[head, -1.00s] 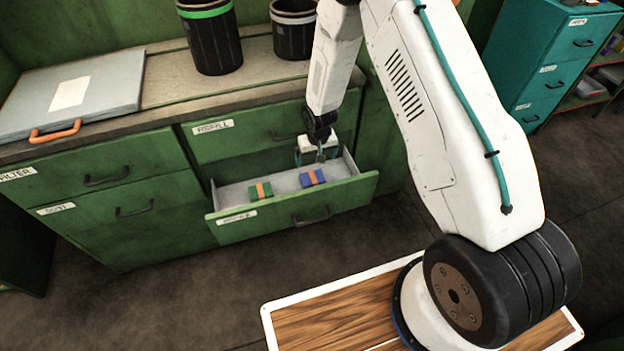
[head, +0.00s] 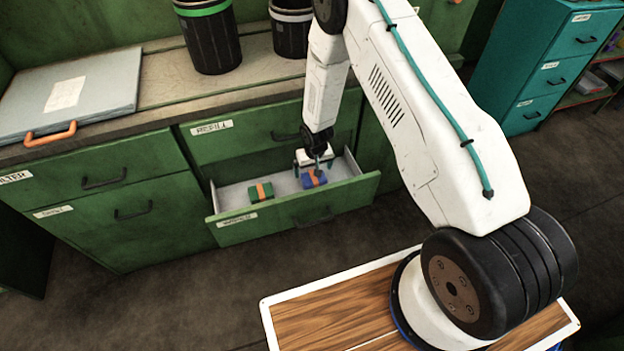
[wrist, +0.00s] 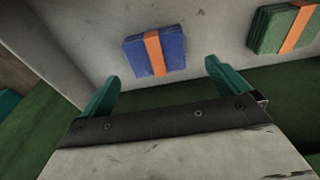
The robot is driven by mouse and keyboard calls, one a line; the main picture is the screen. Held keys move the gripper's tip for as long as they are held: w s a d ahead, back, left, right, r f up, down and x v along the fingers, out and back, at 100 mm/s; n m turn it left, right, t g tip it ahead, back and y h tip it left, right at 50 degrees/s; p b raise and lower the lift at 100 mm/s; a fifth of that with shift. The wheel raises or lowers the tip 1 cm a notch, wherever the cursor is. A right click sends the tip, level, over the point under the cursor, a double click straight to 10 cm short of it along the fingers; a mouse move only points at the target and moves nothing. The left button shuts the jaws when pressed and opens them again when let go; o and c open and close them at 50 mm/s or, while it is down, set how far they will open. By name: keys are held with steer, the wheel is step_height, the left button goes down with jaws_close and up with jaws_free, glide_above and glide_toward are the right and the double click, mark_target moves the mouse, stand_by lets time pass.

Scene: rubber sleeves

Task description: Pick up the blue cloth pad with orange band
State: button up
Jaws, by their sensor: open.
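The blue cloth pad with orange band (head: 314,178) lies in the open drawer (head: 290,213), toward its right part. In the wrist view the blue pad (wrist: 155,51) lies flat on the drawer floor, ahead of my fingertips and between their lines. My gripper (head: 310,167) is over the drawer, just behind and above the pad in the head view. In the wrist view its two teal fingers (wrist: 162,77) are spread apart with nothing between them. I cannot tell the exact height of the fingers above the pad.
A green pad with an orange band (head: 260,192) lies in the same drawer, left of the blue one.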

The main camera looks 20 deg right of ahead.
mark_target(314, 180)
steer(key=f, duration=0.5)
steer(key=shift+w+d+f, duration=0.25)
steer(key=shift+w+f, duration=0.1)
steer(key=c, duration=0.9)
